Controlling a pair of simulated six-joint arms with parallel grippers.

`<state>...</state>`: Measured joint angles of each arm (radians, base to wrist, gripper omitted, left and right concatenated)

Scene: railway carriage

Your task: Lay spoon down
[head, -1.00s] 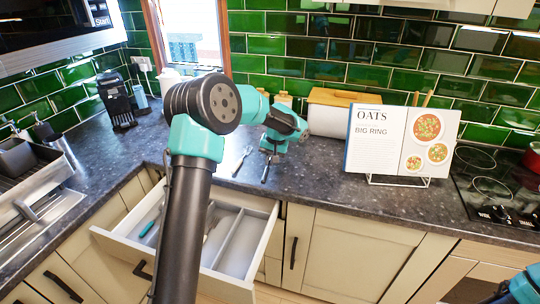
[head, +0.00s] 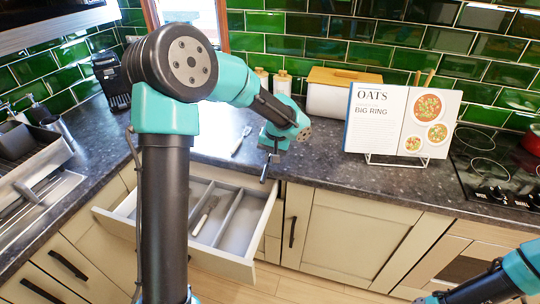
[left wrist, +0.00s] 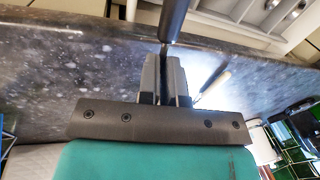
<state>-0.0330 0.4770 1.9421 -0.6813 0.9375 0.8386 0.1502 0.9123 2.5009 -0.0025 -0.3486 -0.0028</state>
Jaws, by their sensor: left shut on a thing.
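My left gripper (head: 270,153) is shut on a thin dark handle (head: 266,170), above the counter's front edge by the drawer. The handle also shows in the left wrist view (left wrist: 174,20), clamped between the fingers (left wrist: 165,75). It looks like the spoon's handle, but no bowl shows clearly. The open drawer (head: 235,265) is just left of and below the gripper, with long compartments and a utensil (head: 206,214) inside. Another utensil (head: 241,140) lies on the counter left of the gripper; its pale handle shows in the left wrist view (left wrist: 214,83).
A cookbook (head: 402,120) on a wire stand is right of the gripper. The hob (head: 490,165) is at the far right. The counter (head: 325,165) before the cookbook is clear.

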